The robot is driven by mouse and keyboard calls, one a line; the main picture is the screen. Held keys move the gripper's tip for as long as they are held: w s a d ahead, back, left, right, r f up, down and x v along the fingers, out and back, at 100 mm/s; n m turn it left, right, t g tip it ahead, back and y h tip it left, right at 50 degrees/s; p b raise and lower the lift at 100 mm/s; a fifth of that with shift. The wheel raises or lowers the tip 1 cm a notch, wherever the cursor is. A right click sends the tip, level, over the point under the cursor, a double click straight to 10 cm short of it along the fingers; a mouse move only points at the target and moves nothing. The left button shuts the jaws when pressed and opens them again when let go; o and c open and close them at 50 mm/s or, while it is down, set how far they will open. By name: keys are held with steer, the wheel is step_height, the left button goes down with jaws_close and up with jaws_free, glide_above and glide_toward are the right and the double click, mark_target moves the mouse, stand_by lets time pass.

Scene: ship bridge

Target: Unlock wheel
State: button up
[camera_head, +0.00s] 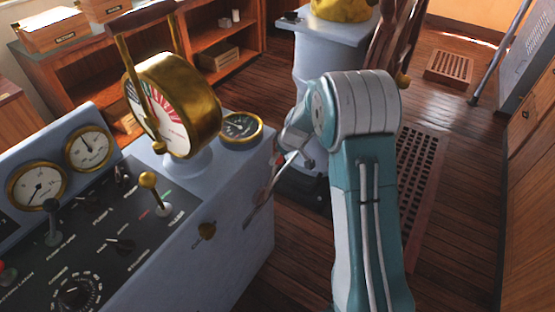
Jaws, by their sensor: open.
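A dark wooden piece with spokes (396,38), which looks like part of the ship's wheel, stands at the top behind my arm; most of it is hidden or out of view. No lock on the wheel can be made out.
The console carries a brass telegraph (190,105), gauges (37,187) and levers (150,190). A pale pedestal (325,50) with a brass top stands behind my arm. A dark floor grating (425,170) lies right of my arm. Wooden floor (460,215) is clear at right, beside a cabinet.

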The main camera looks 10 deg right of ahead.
mark_target(272, 178)
steer(key=shift+x, duration=1.6)
jaws_close()
steer(key=shift+s+d, duration=0.15)
